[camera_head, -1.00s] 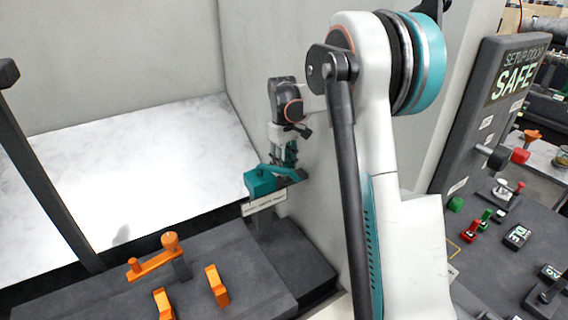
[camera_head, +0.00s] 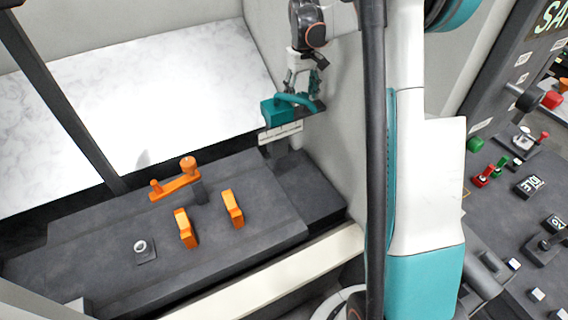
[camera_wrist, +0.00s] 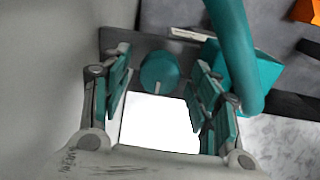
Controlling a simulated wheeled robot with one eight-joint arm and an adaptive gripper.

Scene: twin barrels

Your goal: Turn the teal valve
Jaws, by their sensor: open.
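A teal block (camera_head: 274,113) with a curved teal handle stands on a dark bracket against the pale wall in the head view. The wrist view shows the block (camera_wrist: 262,72) and the thick curved teal handle (camera_wrist: 232,50) just right of my fingers. A round teal knob (camera_wrist: 158,71) with a pale mark shows between my fingers there. I cannot tell which teal part is the valve. My gripper (camera_wrist: 164,85) is open, with teal-padded fingers on either side of the knob and nothing held. In the head view my gripper (camera_head: 302,82) is right above the teal parts; contact is unclear.
A dark bench (camera_head: 110,225) carries an orange lever (camera_head: 176,186) and two orange handles (camera_head: 185,228) (camera_head: 232,208). A pale wall (camera_head: 342,150) stands close right of the bracket. A control panel (camera_head: 510,215) with buttons is at the right. A white marbled surface (camera_head: 150,90) lies behind.

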